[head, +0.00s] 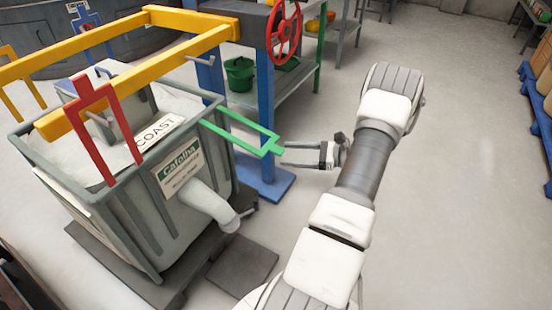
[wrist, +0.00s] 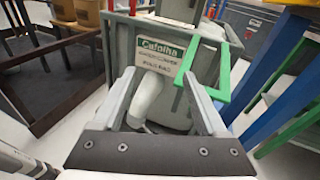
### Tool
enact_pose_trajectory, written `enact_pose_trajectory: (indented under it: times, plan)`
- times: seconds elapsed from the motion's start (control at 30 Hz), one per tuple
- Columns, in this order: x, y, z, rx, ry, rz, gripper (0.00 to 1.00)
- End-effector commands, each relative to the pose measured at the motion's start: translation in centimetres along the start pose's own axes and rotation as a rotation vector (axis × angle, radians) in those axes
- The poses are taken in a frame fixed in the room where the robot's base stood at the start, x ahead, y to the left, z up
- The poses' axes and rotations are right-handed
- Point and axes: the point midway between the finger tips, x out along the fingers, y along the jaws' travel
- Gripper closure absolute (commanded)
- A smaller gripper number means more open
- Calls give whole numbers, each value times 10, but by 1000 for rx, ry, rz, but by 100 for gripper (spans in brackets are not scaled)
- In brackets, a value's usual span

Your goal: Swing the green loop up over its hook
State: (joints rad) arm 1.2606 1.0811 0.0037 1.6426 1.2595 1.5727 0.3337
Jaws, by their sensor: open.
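The green loop (head: 240,133) is a flat open frame that sticks out from the bin's upper right edge, low and tilted slightly down. In the wrist view the fingers (wrist: 158,78) are spread apart. The green loop (wrist: 223,72) lies mostly right of the right finger, and one bar runs by that fingertip. Whether they touch cannot be told.
The grey bin (head: 90,215) with a white pipe stands left. A red loop (head: 92,135) stands raised at the yellow frame (head: 130,85). A blue post (head: 262,120), a red handwheel (head: 284,27) and a shelf with a green bucket (head: 240,72) are behind. The floor at right is clear.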

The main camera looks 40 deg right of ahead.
Motion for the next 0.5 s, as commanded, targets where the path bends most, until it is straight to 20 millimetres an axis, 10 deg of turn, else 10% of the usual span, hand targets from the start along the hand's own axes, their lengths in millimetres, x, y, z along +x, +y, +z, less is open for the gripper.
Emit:
enact_pose_trajectory:
  times: [0.23, 0.5]
  plan:
    - [-80, -24, -80, 77, -93, -276, 25]
    - [-83, -30, -88, 86, -111, -321, 25]
